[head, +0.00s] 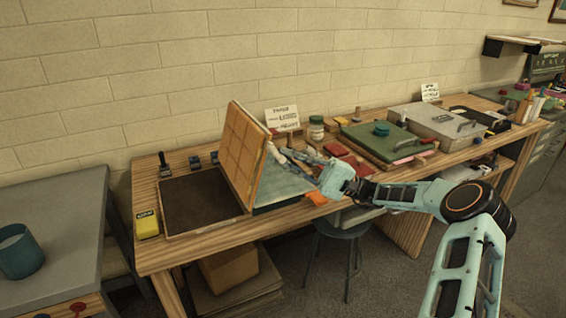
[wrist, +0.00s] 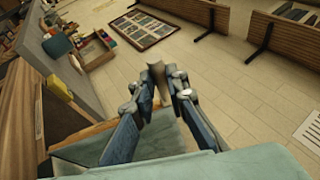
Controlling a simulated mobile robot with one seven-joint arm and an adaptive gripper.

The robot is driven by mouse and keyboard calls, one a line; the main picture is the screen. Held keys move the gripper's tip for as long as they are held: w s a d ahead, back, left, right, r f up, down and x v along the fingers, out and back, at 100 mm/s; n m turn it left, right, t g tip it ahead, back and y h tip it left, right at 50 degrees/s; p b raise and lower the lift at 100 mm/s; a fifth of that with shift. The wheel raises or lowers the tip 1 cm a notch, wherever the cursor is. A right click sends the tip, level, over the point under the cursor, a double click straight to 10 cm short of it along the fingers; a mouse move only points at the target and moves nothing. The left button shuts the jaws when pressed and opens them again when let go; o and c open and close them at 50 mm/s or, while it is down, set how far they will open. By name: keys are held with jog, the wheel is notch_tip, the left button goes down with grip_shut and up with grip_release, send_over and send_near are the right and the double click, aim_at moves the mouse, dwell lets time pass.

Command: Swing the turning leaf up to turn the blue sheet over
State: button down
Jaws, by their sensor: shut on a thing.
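In the wrist view, my gripper (wrist: 160,88) is shut on a small brown part (wrist: 155,76), seemingly the leaf's handle. The leaf's right face is mostly hidden, and I cannot tell whether the blue sheet is on it or on the surface.
A yellow box (head: 147,224) sits at the bench's front left. Small dark items stand behind the dark bed. A stool (head: 342,232) stands below.

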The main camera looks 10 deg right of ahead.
jog(key=shift+w+d+f, duration=0.1)
jog(key=shift+d+f, duration=0.1)
jog(key=shift+d, duration=0.1)
jog(key=shift+t+y, duration=0.3)
jog(key=c, duration=1.9)
grip_release()
jog(key=shift+d, duration=0.1)
jog(key=v, duration=1.2)
jog(key=shift+r, duration=0.1)
